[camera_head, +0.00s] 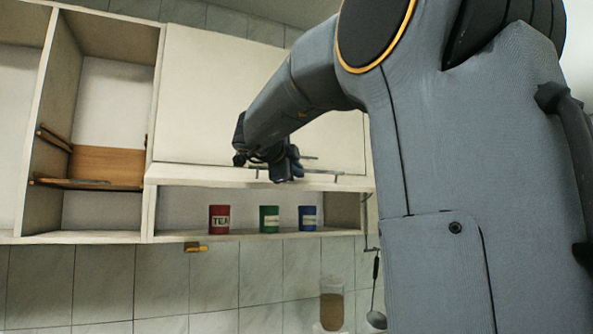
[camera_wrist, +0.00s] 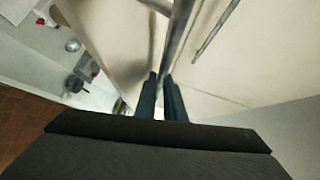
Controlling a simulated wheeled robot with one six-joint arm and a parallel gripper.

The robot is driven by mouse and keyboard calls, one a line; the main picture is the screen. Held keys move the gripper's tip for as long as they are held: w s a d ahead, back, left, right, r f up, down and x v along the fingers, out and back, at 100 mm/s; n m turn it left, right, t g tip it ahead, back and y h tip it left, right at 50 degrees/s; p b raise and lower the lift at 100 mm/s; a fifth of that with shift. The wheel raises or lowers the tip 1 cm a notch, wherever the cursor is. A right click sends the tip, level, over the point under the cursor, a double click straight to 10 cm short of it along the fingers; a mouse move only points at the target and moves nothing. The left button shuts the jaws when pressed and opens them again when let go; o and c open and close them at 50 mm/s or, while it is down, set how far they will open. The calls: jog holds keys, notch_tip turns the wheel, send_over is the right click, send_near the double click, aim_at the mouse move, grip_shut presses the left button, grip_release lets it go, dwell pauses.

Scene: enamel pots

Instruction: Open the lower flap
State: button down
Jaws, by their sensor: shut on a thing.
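The lower flap (camera_head: 205,177) shows in the head view as a pale, nearly edge-on strip across the wall cabinet. It appears swung up and outward, and the compartment below it is open to view. My gripper (camera_head: 287,172) is at the strip's middle, by a thin metal bar handle (camera_head: 335,174). In the wrist view, my gripper's two dark fingers (camera_wrist: 162,98) are closed around a metal bar (camera_wrist: 178,30). A second bar (camera_wrist: 214,30) runs beside it, apart from the fingers. The exact contact is partly hidden by the fingers.
The larger upper flap (camera_head: 215,90) looks closed. A red TEA tin (camera_head: 219,219), a green tin (camera_head: 269,219) and a blue tin (camera_head: 308,218) stand in the open compartment. An open shelf with a wooden rack (camera_head: 105,168) is at left. A ladle (camera_head: 375,300) hangs at right.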

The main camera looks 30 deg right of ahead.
jog(key=c, duration=1.8)
grip_release()
jog(key=shift+w+f, duration=0.15)
jog(key=shift+c, duration=0.2)
jog(key=b+v, duration=0.3)
jog(key=v, duration=0.4)
jog(key=shift+s+a, duration=0.25)
jog(key=shift+a, duration=0.05)
jog(key=s+a+r+p, duration=0.1)
jog(key=a+r+p, duration=0.2)
jog(key=a+r, duration=0.3)
jog(key=shift+s+a, duration=0.25)
jog(key=shift+a, duration=0.1)
